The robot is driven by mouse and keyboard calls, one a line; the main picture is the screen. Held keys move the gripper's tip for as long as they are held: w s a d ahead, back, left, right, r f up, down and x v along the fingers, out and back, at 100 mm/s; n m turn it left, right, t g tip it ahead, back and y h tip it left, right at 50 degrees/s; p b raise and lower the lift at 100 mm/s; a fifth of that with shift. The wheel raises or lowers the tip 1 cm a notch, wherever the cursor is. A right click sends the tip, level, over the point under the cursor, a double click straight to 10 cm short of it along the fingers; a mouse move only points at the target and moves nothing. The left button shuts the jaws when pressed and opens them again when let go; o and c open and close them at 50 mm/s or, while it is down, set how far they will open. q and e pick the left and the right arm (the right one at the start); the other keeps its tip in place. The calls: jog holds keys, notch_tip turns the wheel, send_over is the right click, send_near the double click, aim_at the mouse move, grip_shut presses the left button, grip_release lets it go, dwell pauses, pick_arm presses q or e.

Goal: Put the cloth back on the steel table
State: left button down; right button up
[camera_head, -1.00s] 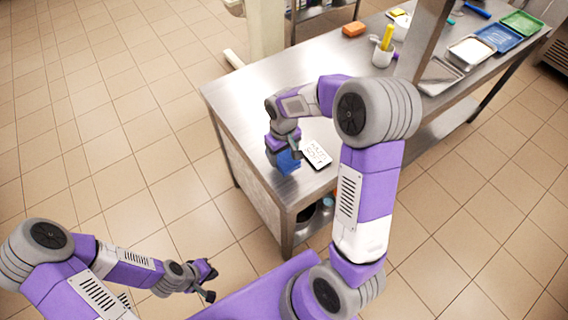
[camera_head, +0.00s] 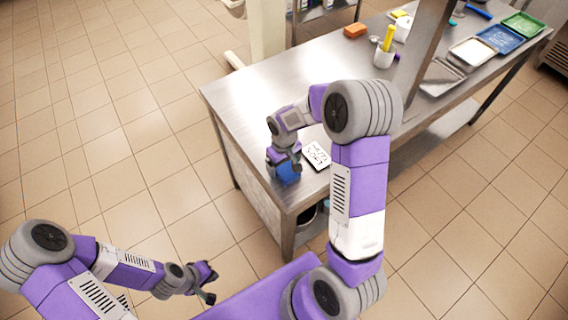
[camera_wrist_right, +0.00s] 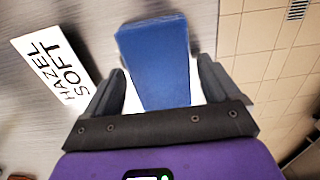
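The blue cloth (camera_head: 288,172), a folded block, is at the near left end of the steel table (camera_head: 245,95). My right gripper (camera_head: 286,160) is over it and hides part of it in the head view. In the right wrist view the cloth (camera_wrist_right: 158,62) lies between the two fingers of the right gripper (camera_wrist_right: 160,82). Narrow gaps show between the fingers and the cloth, so the gripper looks open around it. Whether the cloth's underside touches the table is hidden. My left gripper (camera_head: 208,283) is off the table at the lower left, its fingers apart and empty.
A white card reading "HAZEL SOFT" (camera_head: 316,156) lies just beside the cloth and shows in the right wrist view (camera_wrist_right: 55,68). An orange block (camera_head: 355,31), a white cup (camera_head: 384,59) and several trays stand farther along. The table's left middle is clear.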

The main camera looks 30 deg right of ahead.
aim_at(284, 166)
jog(key=shift+o, duration=0.4)
jog(key=shift+r+p, duration=0.3)
notch_tip(284, 166, up, 12)
jog(key=p, duration=0.1)
jog(key=shift+f, duration=0.15)
